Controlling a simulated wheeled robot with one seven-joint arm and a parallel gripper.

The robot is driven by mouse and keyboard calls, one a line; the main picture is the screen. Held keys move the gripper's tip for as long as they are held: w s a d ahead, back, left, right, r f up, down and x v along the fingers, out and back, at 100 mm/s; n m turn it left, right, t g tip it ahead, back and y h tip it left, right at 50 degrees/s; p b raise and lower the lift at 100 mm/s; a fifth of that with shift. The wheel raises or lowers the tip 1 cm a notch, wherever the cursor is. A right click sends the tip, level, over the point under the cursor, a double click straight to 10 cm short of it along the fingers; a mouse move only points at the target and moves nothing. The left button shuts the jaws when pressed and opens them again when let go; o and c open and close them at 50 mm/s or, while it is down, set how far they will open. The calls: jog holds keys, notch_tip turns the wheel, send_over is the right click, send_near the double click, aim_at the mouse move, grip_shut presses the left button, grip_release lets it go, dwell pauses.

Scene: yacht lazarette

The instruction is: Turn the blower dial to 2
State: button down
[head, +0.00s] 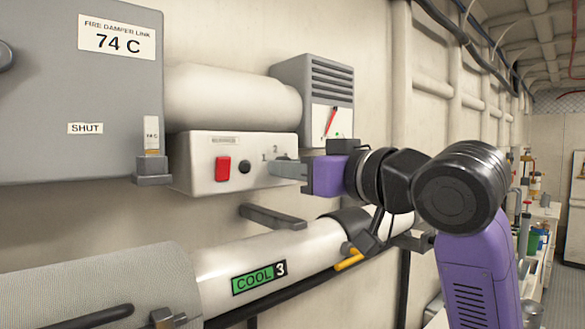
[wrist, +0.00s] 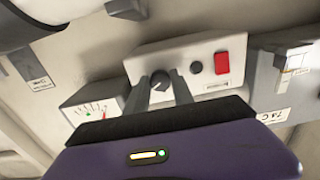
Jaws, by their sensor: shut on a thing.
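The blower control box (head: 205,162) is a pale panel on the wall with a red switch (head: 223,168), a black button (head: 244,167) and small dial numerals at its right end. The dark round dial (wrist: 159,80) shows in the wrist view, where the box appears upside down. My gripper (head: 290,169) reaches in from the right, and its fingers cover the dial in the head view. In the wrist view its two fingers (wrist: 160,88) stand on either side of the dial, shut on it. The dial's pointer setting is too small to read.
A vented grey unit with a red-needle gauge (head: 331,122) sits just above my gripper. A grey damper box (head: 80,95) is at the left. Below run a dark handle (head: 272,216) and a white pipe marked COOL 3 (head: 312,256) with a yellow lever (head: 350,262).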

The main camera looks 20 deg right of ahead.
jog(key=shift+n, duration=0.3)
jog(key=n+b, duration=0.4)
jog(key=n, duration=0.7)
jog(key=shift+d, duration=0.1)
dwell(0.4)
jog(key=c, duration=1.1)
grip_release()
jog(key=b+v, duration=0.2)
jog(key=v, duration=0.5)
jog(key=shift+s, duration=0.35)
